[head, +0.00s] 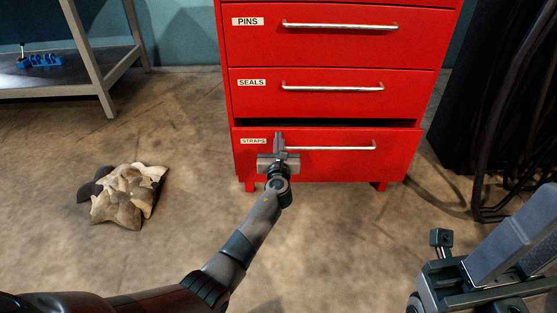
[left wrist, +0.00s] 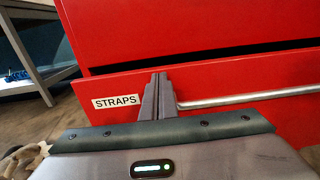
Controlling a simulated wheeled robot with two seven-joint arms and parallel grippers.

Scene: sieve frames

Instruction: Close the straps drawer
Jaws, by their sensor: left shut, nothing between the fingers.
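The straps drawer (head: 400,150) is the lowest drawer of a red cabinet and stands partly open, with a dark gap above its front. Its STRAPS label (left wrist: 116,101) shows left of the bar handle (head: 335,148). My left gripper (head: 279,143) is shut and empty, upright at the drawer front between the label and the handle's left end. In the left wrist view its fingertips (left wrist: 158,82) overlap the front's upper part; I cannot tell whether they touch it.
The seals drawer (head: 320,101) and pins drawer (head: 320,48) above are shut. A crumpled cloth heap (head: 125,195) lies on the floor at left. A metal shelf (head: 75,86) stands behind it. Dark cables (head: 480,165) hang at right. The floor before the cabinet is otherwise clear.

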